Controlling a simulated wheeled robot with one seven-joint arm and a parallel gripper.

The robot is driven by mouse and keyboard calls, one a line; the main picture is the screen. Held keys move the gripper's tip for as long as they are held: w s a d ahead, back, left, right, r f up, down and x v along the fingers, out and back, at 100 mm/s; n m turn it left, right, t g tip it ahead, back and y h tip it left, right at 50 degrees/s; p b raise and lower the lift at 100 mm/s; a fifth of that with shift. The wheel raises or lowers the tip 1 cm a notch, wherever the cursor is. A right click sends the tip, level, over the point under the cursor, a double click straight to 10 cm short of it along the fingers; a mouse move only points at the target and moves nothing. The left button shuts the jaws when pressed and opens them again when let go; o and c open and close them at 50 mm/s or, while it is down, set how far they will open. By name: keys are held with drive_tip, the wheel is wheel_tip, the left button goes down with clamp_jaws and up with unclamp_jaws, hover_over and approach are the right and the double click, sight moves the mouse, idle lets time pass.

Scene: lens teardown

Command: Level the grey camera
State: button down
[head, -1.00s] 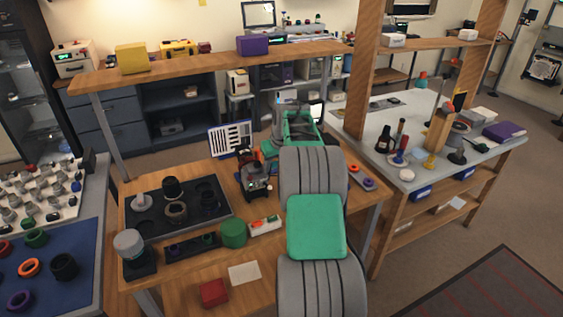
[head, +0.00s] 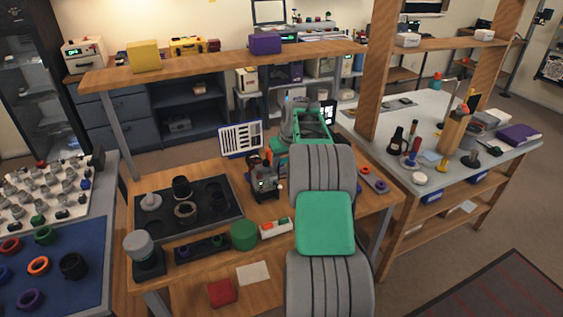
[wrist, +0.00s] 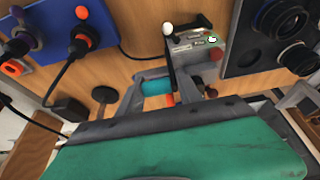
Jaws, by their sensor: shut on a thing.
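The grey camera (head: 265,182) stands on the wooden bench (head: 262,215), left of my arm in the head view. In the wrist view the grey camera (wrist: 196,48) shows its top, with a small round green level, a white knob and a red knob. My gripper (wrist: 172,97) is close against its near side, with grey fingers around a dark lever (wrist: 184,84). A dark red knob (wrist: 168,101) shows between the fingers. The exact contact is partly hidden, and in the head view my arm hides the fingertips. I cannot tell the camera's tilt for sure.
A dark tray (head: 225,232) with lens parts lies left of the camera. A striped chart (head: 240,138) stands behind.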

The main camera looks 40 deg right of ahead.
drive_tip(key=shift+d+r, duration=0.3)
drive_tip(key=shift+d, duration=0.1)
drive_tip(key=c, duration=1.2)
unclamp_jaws()
drive_tip(key=shift+o, duration=0.7)
drive_tip(key=shift+d+f, duration=0.1)
drive_tip(key=shift+d, duration=0.1)
drive_tip(key=shift+o, duration=0.5)
drive_tip(key=shift+a, duration=0.2)
drive_tip(key=shift+a+f, duration=0.1)
drive_tip(key=shift+f, duration=0.05)
drive_tip(key=b+v, duration=0.1)
drive_tip(key=v, duration=0.6)
drive_tip(key=shift+r, duration=0.4)
drive_tip(key=shift+s, duration=0.1)
